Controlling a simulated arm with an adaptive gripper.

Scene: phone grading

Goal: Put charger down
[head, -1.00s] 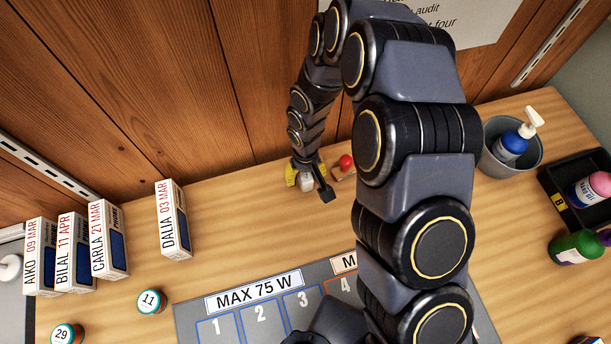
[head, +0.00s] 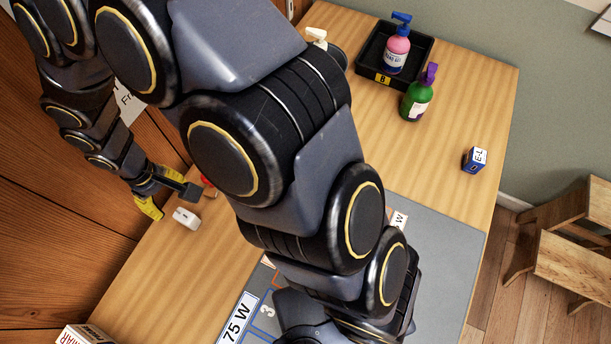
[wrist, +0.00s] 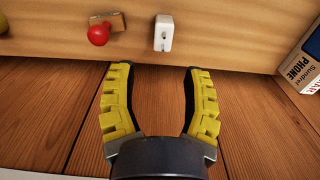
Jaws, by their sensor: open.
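The charger (head: 187,218) is a small white block lying on the wooden table near the back wall. It also shows in the wrist view (wrist: 163,33), beyond my fingertips, with a small dark mark on its face. My gripper (head: 158,190) has yellow padded fingers. It is open and empty beside the charger, on the wall side, and apart from it. In the wrist view my gripper (wrist: 158,72) has its two fingers spread wide with nothing between them.
A red knob on a wooden block (wrist: 98,34) sits close to the charger. A white phone box (wrist: 303,60) stands at right in the wrist view. The grey mat (head: 455,250), black tray (head: 366,70), green bottle (head: 416,103) and blue box (head: 474,160) lie further off.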

